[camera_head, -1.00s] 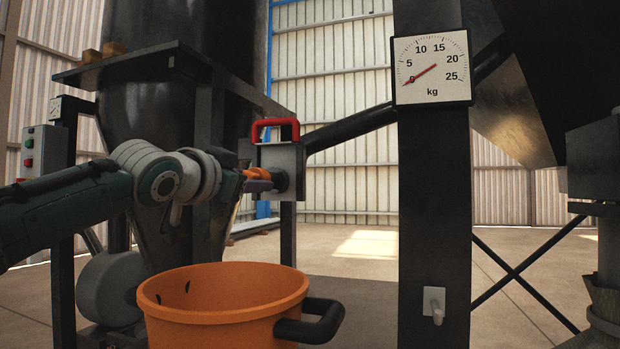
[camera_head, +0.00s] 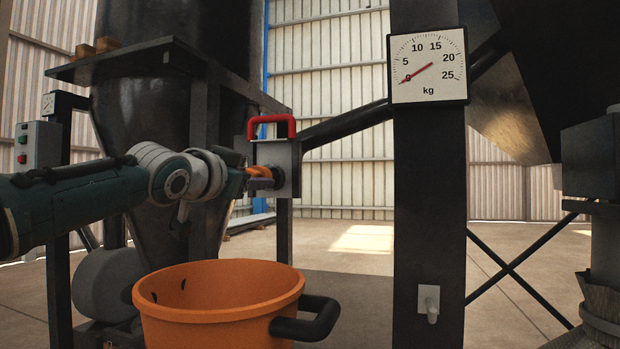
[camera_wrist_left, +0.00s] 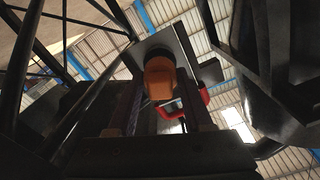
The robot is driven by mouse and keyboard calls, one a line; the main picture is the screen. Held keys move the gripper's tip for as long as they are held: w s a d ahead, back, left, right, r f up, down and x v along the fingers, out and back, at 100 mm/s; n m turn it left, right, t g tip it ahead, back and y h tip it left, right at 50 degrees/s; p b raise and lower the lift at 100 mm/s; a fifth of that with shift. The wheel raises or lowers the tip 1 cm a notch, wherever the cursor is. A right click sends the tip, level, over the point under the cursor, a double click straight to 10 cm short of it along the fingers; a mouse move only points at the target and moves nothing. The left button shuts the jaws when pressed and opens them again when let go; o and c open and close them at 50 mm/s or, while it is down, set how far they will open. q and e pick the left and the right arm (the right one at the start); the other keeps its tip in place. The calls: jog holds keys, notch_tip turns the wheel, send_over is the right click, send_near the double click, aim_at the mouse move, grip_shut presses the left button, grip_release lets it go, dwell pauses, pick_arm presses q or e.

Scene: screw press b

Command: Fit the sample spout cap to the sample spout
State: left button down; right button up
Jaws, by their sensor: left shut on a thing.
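My left gripper (camera_head: 262,179) is shut on the orange sample spout cap (camera_head: 260,171), just left of the grey box with the red handle. The dark round sample spout (camera_head: 279,178) shows on that box, right beside the cap and partly hidden by it and my fingers. In the left wrist view the orange cap (camera_wrist_left: 160,82) sits between the dark fingers, in front of the box face. I cannot tell whether the cap touches the spout or sits over it. My right gripper is not in view.
The red handle (camera_head: 271,126) is just above the gripper. An orange tub (camera_head: 220,310) with a black handle stands below. A dark post (camera_head: 429,200) with a kg dial (camera_head: 428,65) stands to the right. A dark hopper (camera_head: 150,130) is behind my arm.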

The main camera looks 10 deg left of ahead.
pick_arm(q)
jog(key=shift+c, duration=1.1)
grip_release()
jog(key=shift+s, duration=0.1)
jog(key=shift+s, duration=0.5)
jog(key=s+p, duration=0.2)
jog(key=s, duration=0.6)
jog(key=shift+s+a, duration=0.4)
jog(key=shift+a, duration=0.05)
